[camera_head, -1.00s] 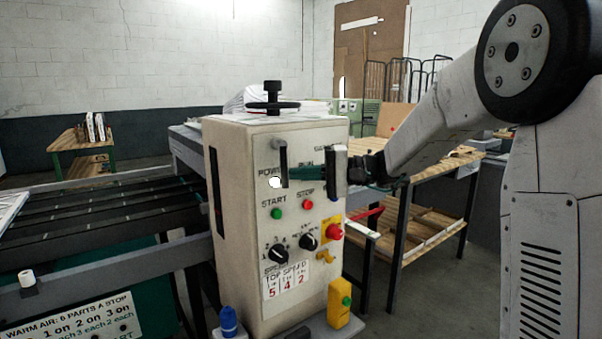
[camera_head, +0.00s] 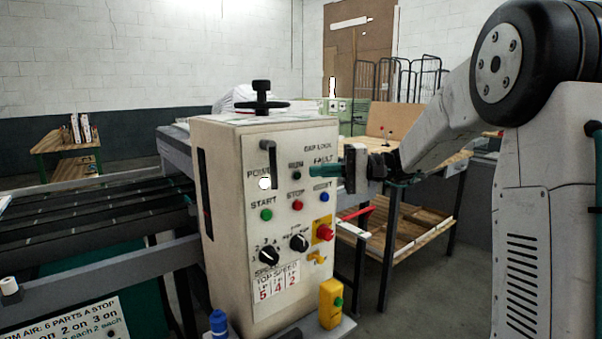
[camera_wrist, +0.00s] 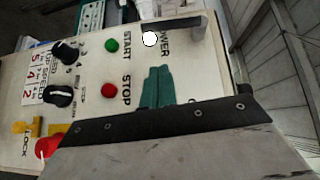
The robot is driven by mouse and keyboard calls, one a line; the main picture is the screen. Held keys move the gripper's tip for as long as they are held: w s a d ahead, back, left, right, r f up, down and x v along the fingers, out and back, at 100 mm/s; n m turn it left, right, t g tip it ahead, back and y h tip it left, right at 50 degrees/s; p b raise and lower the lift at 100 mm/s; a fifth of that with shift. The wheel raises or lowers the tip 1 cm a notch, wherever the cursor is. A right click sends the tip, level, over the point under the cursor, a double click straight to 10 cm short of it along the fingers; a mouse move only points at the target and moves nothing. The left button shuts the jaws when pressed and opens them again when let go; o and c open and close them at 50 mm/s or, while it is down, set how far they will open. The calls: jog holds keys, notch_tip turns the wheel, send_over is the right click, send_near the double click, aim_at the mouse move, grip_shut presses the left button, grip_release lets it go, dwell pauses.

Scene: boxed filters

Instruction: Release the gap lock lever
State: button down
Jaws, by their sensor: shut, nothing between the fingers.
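The gap lock lever (camera_head: 270,166) is a dark grey bar on the upper panel of the cream control box (camera_head: 225,200). It hangs straight down from its pivot, beside the power lamp, with a lock label to its right. In the wrist view the lever (camera_wrist: 175,27) lies along the top edge of the picture. My gripper (camera_head: 315,173) is in front of the panel, to the right of the lever and apart from it. Its teal fingers are together and empty; they also show in the wrist view (camera_wrist: 158,72), pointing at the panel.
Start (camera_head: 266,215) and stop (camera_head: 298,205) buttons, black knobs (camera_head: 299,242) and a red knob (camera_head: 325,232) sit lower on the panel. A black handwheel (camera_head: 262,104) tops the box. A wooden table (camera_head: 415,235) stands behind right.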

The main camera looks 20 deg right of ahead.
jog(key=v, duration=0.5)
jog(key=shift+d+f, duration=0.2)
jog(key=shift+d, duration=0.15)
